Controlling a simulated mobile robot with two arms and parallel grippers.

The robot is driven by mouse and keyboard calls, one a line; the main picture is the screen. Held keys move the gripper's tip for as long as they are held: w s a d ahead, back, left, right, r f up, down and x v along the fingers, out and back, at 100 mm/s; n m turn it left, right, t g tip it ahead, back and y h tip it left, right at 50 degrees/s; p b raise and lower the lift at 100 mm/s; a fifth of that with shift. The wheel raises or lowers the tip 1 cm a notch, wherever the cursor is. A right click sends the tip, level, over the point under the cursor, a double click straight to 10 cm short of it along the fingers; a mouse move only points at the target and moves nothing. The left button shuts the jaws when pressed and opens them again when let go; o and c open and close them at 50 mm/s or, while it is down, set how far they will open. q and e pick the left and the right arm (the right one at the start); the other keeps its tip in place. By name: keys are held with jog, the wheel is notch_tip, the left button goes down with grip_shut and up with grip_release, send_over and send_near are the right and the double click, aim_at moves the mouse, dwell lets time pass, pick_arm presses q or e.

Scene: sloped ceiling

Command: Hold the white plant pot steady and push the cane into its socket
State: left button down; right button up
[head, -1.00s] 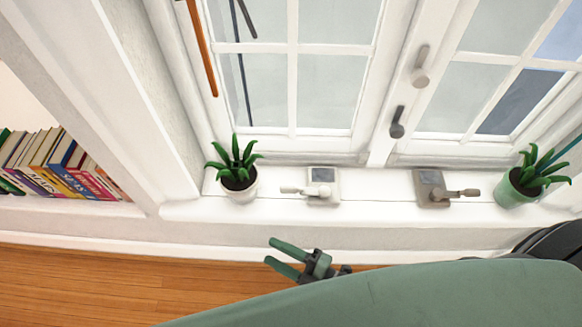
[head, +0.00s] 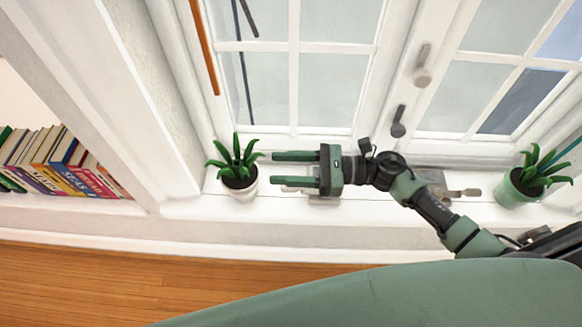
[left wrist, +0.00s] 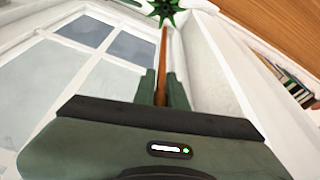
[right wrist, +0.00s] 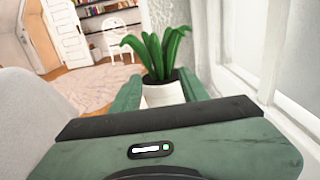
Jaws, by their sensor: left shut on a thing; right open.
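The white plant pot (head: 241,188) with a green spiky plant stands upright on the left of the sill. My right gripper (head: 275,168) is open just right of it, its fingers pointing at it; head view shows a small gap. In the right wrist view the white pot (right wrist: 163,94) lies ahead between the fingertips. The brown cane (head: 203,45) hangs above and left of the plant, its lower end in the air. My left gripper (left wrist: 162,78) is shut on the cane (left wrist: 163,55), which points toward the plant (left wrist: 166,9). The socket is hidden.
A white window fitting (head: 290,190) is mostly covered by my right gripper. A grey-brown fitting (head: 462,193) and a green pot (head: 507,193) with a plant and blue cane stand further right. Window handles (head: 421,75) project above. Books (head: 62,165) fill a shelf at left.

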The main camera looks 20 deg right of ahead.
aim_at(242, 168)
jog(key=x, duration=1)
jog(key=shift+a, duration=0.15)
grip_shut()
dwell(1.0)
pick_arm(q)
jog(key=shift+m, duration=0.4)
notch_tip(242, 168, down, 13)
jog(key=shift+r, duration=0.1)
